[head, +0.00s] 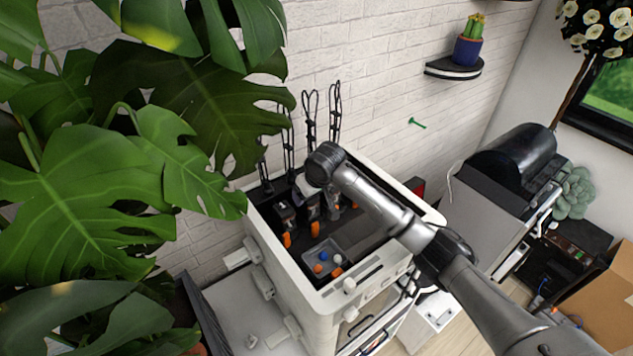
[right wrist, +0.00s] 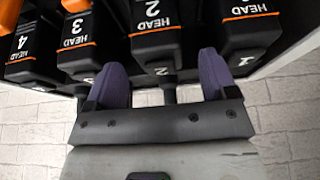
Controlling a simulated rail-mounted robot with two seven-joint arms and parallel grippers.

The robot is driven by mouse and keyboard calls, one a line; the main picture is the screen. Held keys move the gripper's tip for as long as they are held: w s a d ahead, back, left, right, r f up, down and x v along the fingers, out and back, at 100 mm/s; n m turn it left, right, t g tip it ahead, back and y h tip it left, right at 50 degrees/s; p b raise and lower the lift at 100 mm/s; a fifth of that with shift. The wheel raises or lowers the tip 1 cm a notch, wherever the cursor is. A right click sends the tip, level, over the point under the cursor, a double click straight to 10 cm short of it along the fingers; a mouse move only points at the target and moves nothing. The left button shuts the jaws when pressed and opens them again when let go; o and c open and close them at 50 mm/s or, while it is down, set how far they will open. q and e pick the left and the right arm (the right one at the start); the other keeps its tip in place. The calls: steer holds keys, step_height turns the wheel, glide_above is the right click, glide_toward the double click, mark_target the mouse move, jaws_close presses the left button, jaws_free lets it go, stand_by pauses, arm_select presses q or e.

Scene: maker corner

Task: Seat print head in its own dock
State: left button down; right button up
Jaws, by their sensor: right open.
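In the right wrist view, black print heads with orange bands and white labels stand in a row: HEAD 4 (right wrist: 35,42), HEAD 3 (right wrist: 82,40), HEAD 2 (right wrist: 155,45) and HEAD 1 (right wrist: 245,38). My right gripper (right wrist: 164,85) is open, its two purple fingertips either side of HEAD 2's lower part and dark stem; I cannot tell whether they touch it. In the head view, the row of heads (head: 286,215) sits inside the white printer (head: 288,262), partly hidden by my right arm. Which dock is empty cannot be told. My left gripper is not in view.
A grey tray (head: 306,260) with small coloured pieces lies inside the printer's front. Black cable loops (head: 310,110) rise behind the heads. Large plant leaves (head: 90,190) crowd the left. A second machine (head: 490,210) stands at the right.

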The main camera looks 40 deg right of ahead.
steer(key=b+v, duration=0.2)
steer(key=v, duration=0.7)
steer(key=shift+r, duration=0.25)
steer(key=shift+s+a, duration=0.1)
